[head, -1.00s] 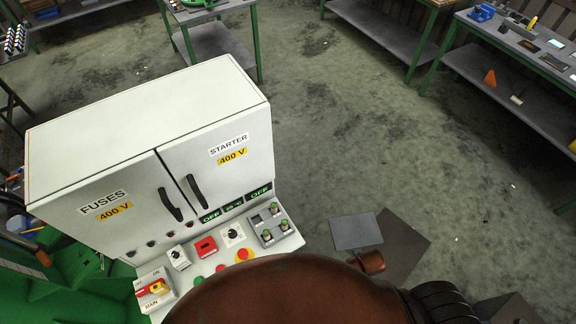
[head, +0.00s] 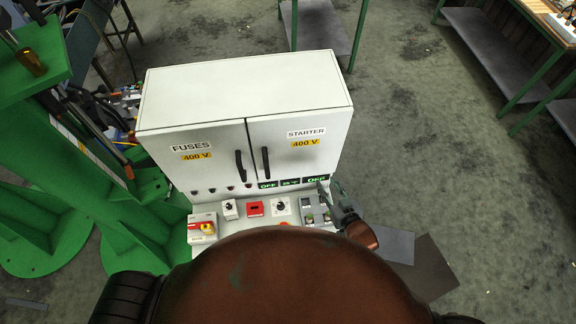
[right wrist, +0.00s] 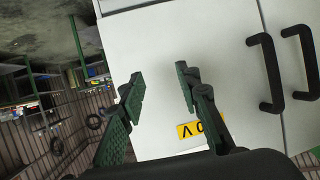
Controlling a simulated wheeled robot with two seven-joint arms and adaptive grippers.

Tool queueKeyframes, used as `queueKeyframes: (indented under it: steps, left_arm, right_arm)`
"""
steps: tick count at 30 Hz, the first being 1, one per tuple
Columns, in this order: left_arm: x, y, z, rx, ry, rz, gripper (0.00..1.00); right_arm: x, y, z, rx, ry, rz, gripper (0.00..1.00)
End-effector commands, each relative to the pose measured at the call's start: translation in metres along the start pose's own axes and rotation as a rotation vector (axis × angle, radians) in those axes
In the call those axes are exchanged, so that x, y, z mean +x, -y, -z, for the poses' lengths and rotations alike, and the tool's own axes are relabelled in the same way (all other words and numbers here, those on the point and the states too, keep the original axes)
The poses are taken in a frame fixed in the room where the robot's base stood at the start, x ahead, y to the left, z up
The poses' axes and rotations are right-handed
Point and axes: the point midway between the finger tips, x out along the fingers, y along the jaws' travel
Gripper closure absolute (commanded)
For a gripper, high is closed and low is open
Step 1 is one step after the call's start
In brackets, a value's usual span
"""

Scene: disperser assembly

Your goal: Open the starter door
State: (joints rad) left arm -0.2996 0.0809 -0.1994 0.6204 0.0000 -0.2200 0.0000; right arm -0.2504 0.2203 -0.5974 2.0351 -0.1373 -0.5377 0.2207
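The starter door (head: 325,151) is the right door of the white cabinet, marked STARTER and 400 V, and it is shut. Its black vertical handle (head: 265,162) sits near its left edge. My right gripper (head: 332,190) is in front of the door's lower right corner, right of the handle and apart from it. In the right wrist view the gripper (right wrist: 162,90) is open and empty, its fingers spread before the door's white face. The starter handle (right wrist: 266,72) shows there to the right of the fingers. My left gripper is not in view.
The shut fuses door (head: 195,165) with its own handle (head: 240,165) is on the left. Below the doors, a control panel holds knobs, buttons and a red-yellow main switch (head: 203,227). A green frame (head: 60,170) stands left of the cabinet.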

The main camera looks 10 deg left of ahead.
Motion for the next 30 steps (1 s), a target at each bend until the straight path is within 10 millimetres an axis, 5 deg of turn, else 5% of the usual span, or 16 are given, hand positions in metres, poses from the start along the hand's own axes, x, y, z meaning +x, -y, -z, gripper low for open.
queueKeyframes:
  steps: [3, 9, 14, 30]
  left_arm:
    - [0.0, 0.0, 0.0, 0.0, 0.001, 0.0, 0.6]
    - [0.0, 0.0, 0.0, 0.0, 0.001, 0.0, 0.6]
    - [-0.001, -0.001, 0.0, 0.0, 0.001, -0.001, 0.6]
    - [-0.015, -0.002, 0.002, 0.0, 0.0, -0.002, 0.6]
  right_arm:
    - [0.025, 0.07, 0.03, -0.054, -0.172, 0.163, 0.69]
    - [0.027, 0.144, 0.051, -0.091, -0.341, 0.357, 0.69]
    - [0.028, 0.164, 0.057, -0.096, -0.382, 0.408, 0.69]
    - [0.086, 0.192, 0.08, -0.095, -0.381, 0.408, 0.69]
